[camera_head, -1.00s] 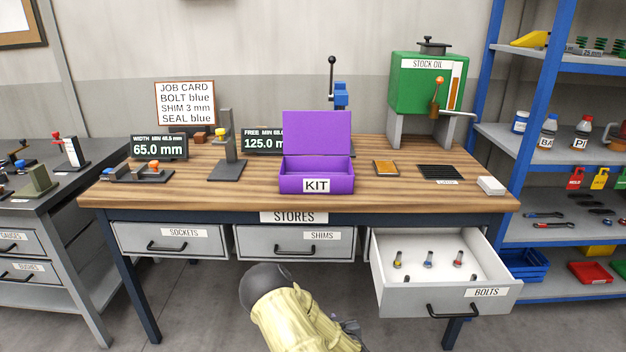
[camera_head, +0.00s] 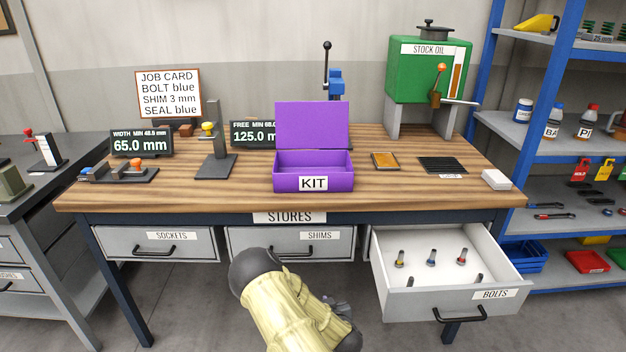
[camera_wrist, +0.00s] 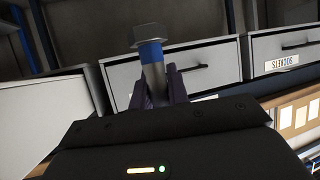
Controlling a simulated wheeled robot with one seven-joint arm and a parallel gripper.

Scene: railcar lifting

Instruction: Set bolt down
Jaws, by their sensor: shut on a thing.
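My gripper (camera_wrist: 160,88) is shut on a steel bolt (camera_wrist: 153,72) with a hex head and a blue band below the head. The bolt stands head up in the wrist view, between the dark fingers. In the head view my gripper (camera_head: 343,308) is low in front of the bench, left of the open drawer, mostly hidden by my arm; the held bolt cannot be made out there. The job card (camera_head: 168,94) reads BOLT blue. The purple KIT box (camera_head: 313,184) stands on the bench with its lid up.
The BOLTS drawer (camera_head: 508,266) is pulled out and holds several bolts. The SOCKETS drawer (camera_head: 160,243) and SHIMS drawer (camera_head: 290,243) are closed. A gauge stand (camera_head: 215,165) is left of the box. Bare wood (camera_head: 240,200) shows along the bench's front.

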